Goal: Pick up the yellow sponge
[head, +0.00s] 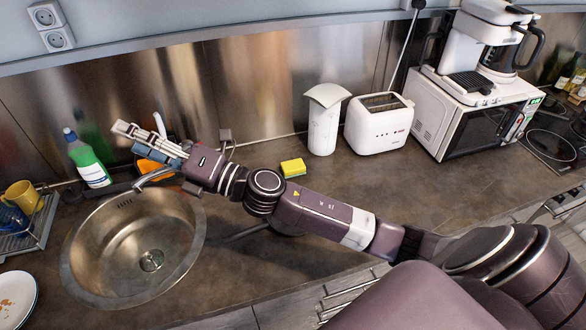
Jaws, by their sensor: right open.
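The yellow sponge (293,168) with a green side lies on the brown countertop, right of the sink and in front of the white canister. My right arm reaches in from the right and passes in front of the sponge. My right gripper (138,138) is open and points left, over the back of the sink near the faucet. It is well to the left of the sponge and apart from it. My left gripper is not in view.
A white canister (324,118), toaster (380,123) and microwave (450,118) stand along the back. The counter (400,185) right of the sponge is clear.

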